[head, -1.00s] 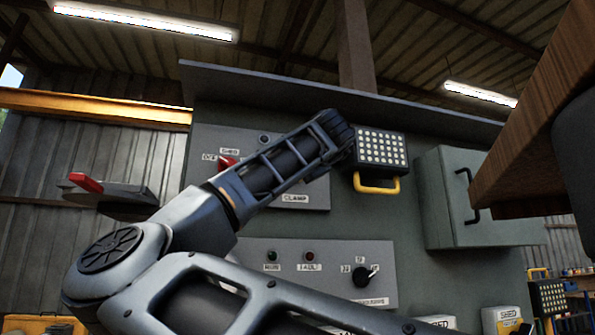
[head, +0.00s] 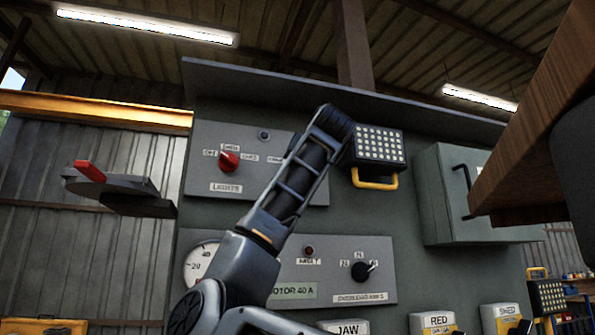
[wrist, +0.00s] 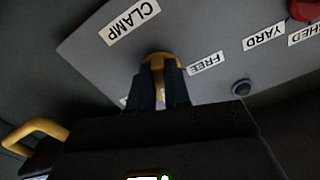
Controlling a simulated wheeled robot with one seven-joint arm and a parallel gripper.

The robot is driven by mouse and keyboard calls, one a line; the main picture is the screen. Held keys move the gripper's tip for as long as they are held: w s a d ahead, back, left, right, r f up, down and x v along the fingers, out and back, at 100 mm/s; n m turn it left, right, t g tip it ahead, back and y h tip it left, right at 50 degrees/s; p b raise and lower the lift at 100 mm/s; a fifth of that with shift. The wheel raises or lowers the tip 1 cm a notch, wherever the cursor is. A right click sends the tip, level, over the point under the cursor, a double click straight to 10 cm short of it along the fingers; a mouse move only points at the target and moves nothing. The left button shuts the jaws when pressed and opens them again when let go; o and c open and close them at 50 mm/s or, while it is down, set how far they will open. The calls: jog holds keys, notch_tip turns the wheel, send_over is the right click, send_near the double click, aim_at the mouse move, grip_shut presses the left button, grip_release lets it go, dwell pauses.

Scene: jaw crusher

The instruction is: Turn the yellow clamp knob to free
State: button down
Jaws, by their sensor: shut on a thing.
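The yellow clamp knob (wrist: 161,60) shows in the wrist view on a grey panel (wrist: 90,50), between the FREE label (wrist: 207,63) and the larger CLAMP label (wrist: 131,22). The dark fingers of my gripper (wrist: 160,85) are shut on the knob, one on either side of its yellow grip. Another label beside the knob is mostly hidden by my gripper. In the head view my arm covers the knob and the right part of the panel (head: 215,140), and my gripper cannot be seen there.
A red lights knob (head: 229,161) sits left on the same panel. A lamp with a yellow handle (head: 376,182) is close to the right of my arm. A grey box (head: 480,190) stands out further right. A black selector (head: 365,271) is on the lower panel.

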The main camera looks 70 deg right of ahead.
jog(key=shift+s+d+r+n+b, duration=0.1)
jog(key=shift+n+b, duration=0.05)
jog(key=shift+n, duration=2.5)
jog(key=shift+s+d+n+b, duration=0.1)
jog(key=shift+n, duration=2.5)
jog(key=shift+s+d+r+n+b, duration=0.1)
jog(key=shift+n+b, duration=0.05)
jog(key=shift+n, duration=2.8)
jog(key=c, duration=1.1)
grip_release()
jog(key=shift+b+v, duration=1.1)
jog(key=shift+v, duration=2.8)
